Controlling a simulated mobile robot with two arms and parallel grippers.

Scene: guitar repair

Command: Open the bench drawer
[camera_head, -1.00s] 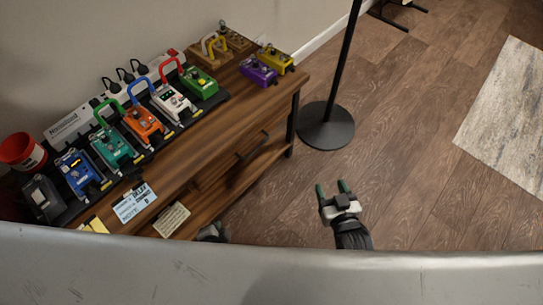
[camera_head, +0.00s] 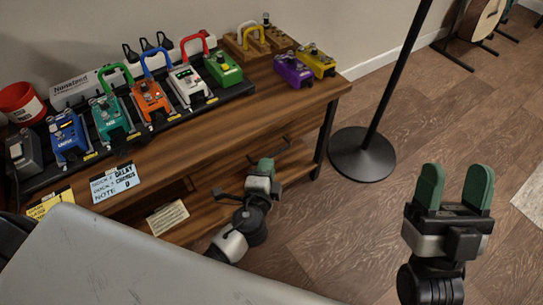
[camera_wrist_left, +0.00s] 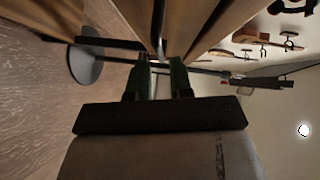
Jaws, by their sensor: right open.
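The wooden workbench (camera_head: 240,118) stands along the wall, with a dark handle (camera_head: 274,149) on its front side in the head view. My left gripper (camera_head: 265,166) is beside the bench front, its green fingertips close to the handle. I cannot tell whether they touch it. In the left wrist view the fingers (camera_wrist_left: 161,66) are apart, pointing toward wooden edges of the bench. The drawer front is partly hidden by my arm, and how far it stands out is unclear. My right gripper (camera_head: 453,190) is open and empty above the floor.
Several pedals, such as the green one (camera_head: 223,70) and the purple one (camera_head: 293,72), stand on the bench top. A black stand with a round base (camera_head: 362,155) stands right of the bench. Open floor (camera_head: 330,225) lies between bench and right gripper.

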